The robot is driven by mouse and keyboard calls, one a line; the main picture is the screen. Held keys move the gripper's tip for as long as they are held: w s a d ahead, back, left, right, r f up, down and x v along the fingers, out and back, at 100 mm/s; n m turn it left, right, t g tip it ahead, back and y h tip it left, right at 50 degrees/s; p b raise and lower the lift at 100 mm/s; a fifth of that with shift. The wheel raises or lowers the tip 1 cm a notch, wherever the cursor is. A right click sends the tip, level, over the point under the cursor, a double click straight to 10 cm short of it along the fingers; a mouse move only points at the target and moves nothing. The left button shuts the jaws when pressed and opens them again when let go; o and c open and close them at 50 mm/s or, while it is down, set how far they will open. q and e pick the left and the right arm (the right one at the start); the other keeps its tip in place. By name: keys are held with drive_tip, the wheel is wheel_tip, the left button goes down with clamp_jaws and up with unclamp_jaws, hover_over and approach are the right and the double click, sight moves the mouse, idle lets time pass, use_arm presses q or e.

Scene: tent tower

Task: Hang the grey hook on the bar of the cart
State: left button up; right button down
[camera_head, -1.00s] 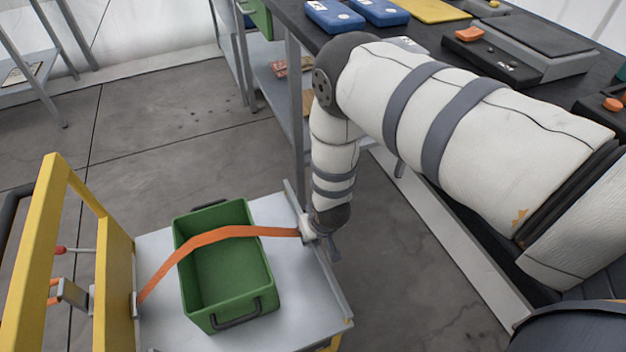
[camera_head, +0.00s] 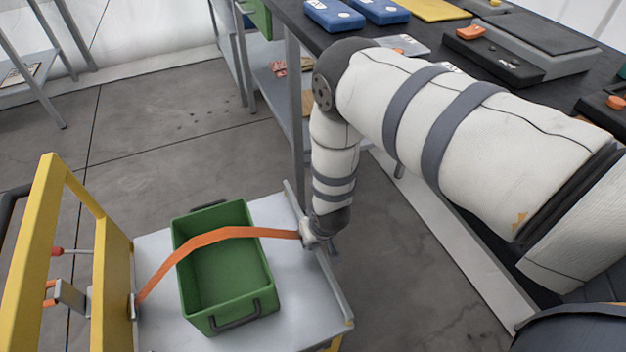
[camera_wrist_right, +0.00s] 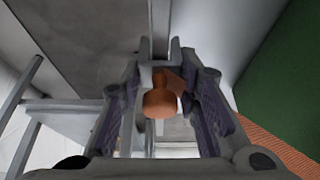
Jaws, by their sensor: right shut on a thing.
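My right gripper (camera_head: 318,243) is at the right edge of the cart's top (camera_head: 300,290), beside the bar (camera_head: 333,285) along that edge. It is shut on the grey hook (camera_head: 307,230) at the end of an orange strap (camera_head: 220,234). In the right wrist view, the fingers (camera_wrist_right: 160,115) flank the grey hook (camera_wrist_right: 176,58) and an orange-brown knob (camera_wrist_right: 160,98). The bar (camera_wrist_right: 160,25) runs away beyond the hook. I cannot tell whether hook and bar touch. My left gripper is out of view.
The green crate (camera_head: 190,270) stands on the cart, its inside empty. The cart's yellow frame (camera_head: 30,255) rises at left, with a grey and orange buckle (camera_head: 68,296) on it. A dark workbench (camera_head: 300,20) with trays and scales stands behind my arm. Floor is clear behind the cart.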

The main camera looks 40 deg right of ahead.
drive_tip(key=shift+f, duration=0.15)
drive_tip(key=c, duration=1.1)
unclamp_jaws()
drive_tip(key=v, duration=1.2)
drive_tip(key=shift+s, duration=0.1)
drive_tip(key=shift+a+f, duration=0.1)
